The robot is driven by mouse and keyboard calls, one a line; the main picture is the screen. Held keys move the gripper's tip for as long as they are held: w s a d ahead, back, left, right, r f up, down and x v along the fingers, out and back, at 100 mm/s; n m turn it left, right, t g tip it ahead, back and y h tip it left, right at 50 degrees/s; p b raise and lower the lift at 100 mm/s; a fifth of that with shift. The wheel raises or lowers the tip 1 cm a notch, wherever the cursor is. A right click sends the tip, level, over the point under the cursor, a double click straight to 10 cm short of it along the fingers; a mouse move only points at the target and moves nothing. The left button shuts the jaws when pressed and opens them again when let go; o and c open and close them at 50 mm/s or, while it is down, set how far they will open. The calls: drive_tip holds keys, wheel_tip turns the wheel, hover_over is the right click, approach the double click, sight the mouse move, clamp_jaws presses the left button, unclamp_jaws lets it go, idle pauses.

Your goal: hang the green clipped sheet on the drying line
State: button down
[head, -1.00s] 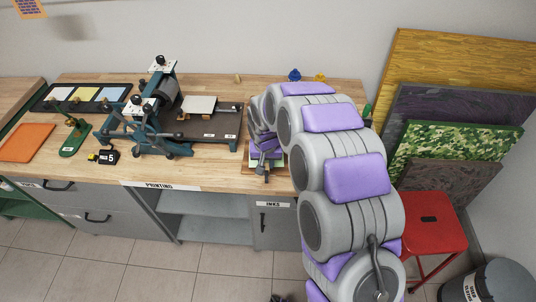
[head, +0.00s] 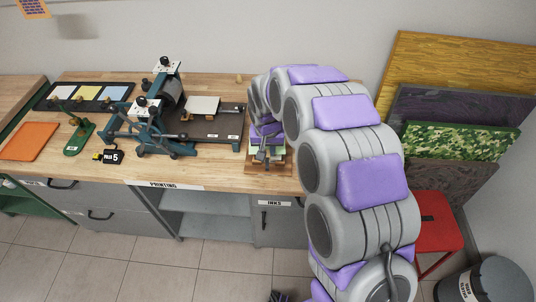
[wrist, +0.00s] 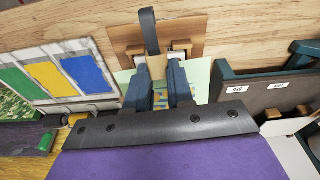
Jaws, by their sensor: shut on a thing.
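My gripper (wrist: 158,78) is shut on a small beige block-like piece (wrist: 157,67), with a dark curved strap (wrist: 149,30) rising from it. A pale green sheet (wrist: 202,78) shows beside and behind the two dark blue fingers. Whether the sheet is apart from the brown board (wrist: 190,28) behind it cannot be told. In the head view my gripper (head: 265,152) is over the front edge of the printing bench, with a bit of green sheet (head: 254,150) beside it. My arm hides much of this spot. I cannot make out a drying line in either view.
A red stool (head: 436,222), leaning panels (head: 455,140) and a grey bin (head: 490,282) are at the right. A panel with green, yellow and blue patches (wrist: 57,75) shows in the wrist view.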

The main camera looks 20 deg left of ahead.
drive_tip(key=shift+s+d+r, duration=0.3)
drive_tip(key=shift+s, duration=0.65)
drive_tip(key=shift+s+d+r, duration=0.25)
drive_tip(key=shift+s+r, duration=0.1)
drive_tip(key=shift+s, duration=0.65)
drive_tip(key=shift+s+d+r, duration=0.3)
drive_tip(key=shift+s, duration=0.65)
drive_tip(key=s, duration=0.1)
drive_tip(key=s+d+r, duration=0.1)
drive_tip(key=s, duration=0.2)
drive_tip(key=shift+d+r, duration=0.15)
